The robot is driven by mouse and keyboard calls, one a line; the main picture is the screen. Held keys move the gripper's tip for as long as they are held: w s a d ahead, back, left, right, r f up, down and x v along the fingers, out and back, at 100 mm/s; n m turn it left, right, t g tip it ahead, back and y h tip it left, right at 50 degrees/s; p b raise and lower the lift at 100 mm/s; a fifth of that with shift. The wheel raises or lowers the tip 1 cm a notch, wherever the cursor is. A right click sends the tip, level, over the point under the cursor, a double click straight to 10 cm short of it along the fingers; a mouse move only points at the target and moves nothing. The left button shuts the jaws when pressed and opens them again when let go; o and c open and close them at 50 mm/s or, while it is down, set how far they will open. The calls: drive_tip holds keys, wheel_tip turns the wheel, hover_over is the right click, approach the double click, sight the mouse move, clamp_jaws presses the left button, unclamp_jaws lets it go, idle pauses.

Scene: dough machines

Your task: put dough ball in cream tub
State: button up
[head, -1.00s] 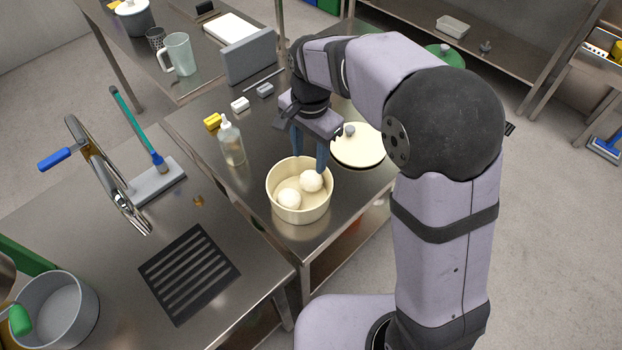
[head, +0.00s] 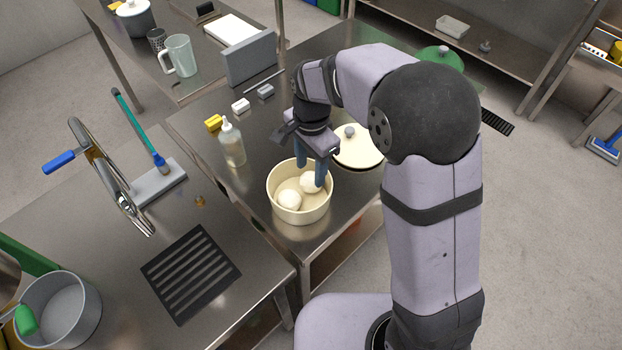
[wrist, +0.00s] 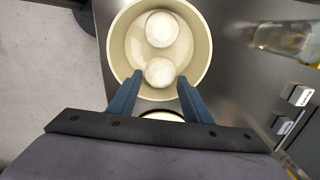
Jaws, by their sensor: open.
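The cream tub (head: 299,213) stands on the metal table, and it also shows in the wrist view (wrist: 202,45). Two white dough balls lie inside it. One dough ball (head: 289,199) is at the tub's front left, and the other dough ball (head: 311,183) is at its back right. My gripper (head: 311,176) is open, its blue fingers pointing down at the tub's back right. In the wrist view my gripper (wrist: 156,92) has a finger on either side of the nearer dough ball (wrist: 160,71). Whether the fingers touch it I cannot tell. The farther dough ball (wrist: 161,29) is clear of them.
A cream lid (head: 358,150) with a grey knob lies close behind the tub. A clear bottle (head: 232,147) stands to its left. Small yellow (head: 214,122) and white (head: 240,105) blocks lie farther back. A slotted grate (head: 190,274) is on the front counter.

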sight(311, 176)
drive_tip(key=shift+w+f+p, duration=0.1)
drive_tip(key=shift+f+p, duration=0.25)
drive_tip(key=shift+f, duration=1.4)
drive_tip(key=shift+c, duration=0.4)
drive_tip(key=c, duration=0.8)
drive_tip(key=shift+r, duration=0.1)
